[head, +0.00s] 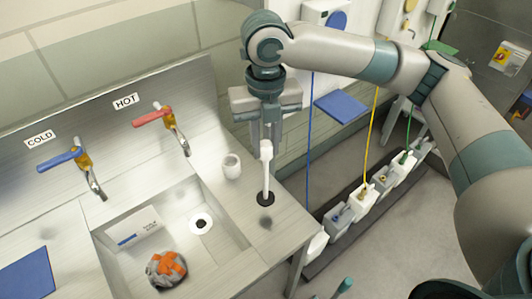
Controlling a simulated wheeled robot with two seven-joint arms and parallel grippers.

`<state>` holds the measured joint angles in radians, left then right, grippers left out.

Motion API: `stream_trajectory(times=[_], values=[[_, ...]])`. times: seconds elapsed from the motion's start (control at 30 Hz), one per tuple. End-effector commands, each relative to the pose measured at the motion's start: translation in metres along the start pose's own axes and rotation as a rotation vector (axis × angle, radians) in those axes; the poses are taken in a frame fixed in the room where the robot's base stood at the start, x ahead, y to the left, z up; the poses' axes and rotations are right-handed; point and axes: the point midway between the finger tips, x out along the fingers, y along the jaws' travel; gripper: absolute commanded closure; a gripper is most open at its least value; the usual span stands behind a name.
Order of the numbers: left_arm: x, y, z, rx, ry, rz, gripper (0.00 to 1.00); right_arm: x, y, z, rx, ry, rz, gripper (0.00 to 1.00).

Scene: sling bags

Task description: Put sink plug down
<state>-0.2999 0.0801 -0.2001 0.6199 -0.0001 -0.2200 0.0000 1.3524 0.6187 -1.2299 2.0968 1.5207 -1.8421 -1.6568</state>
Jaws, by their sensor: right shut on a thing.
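The sink plug has a white stem (266,175) with a black disc (265,198) at its lower end. My right gripper (266,146) points down and is shut on the top of the stem. My left gripper is not in view.
A white cup (231,166) stands on the counter left of the plug. An orange and grey object (166,270) and a white labelled box (134,232) lie in the basin. Blue (62,158) and red (152,117) taps stand behind. The counter's right edge is close to the plug.

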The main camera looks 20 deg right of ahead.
Motion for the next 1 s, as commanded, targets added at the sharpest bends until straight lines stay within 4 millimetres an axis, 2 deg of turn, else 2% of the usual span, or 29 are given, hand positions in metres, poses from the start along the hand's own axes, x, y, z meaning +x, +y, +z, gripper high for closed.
stream_trajectory(times=[0.27,0.6,1.0], values=[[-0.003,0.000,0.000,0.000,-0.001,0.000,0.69,0.004,-0.001,0.000,0.001,0.001,-0.001,1.00],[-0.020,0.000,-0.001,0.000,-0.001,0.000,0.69,0.038,-0.001,-0.001,0.001,0.001,-0.001,1.00],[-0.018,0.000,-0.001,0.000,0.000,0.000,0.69,0.043,-0.001,-0.001,0.000,0.000,-0.001,1.00]])
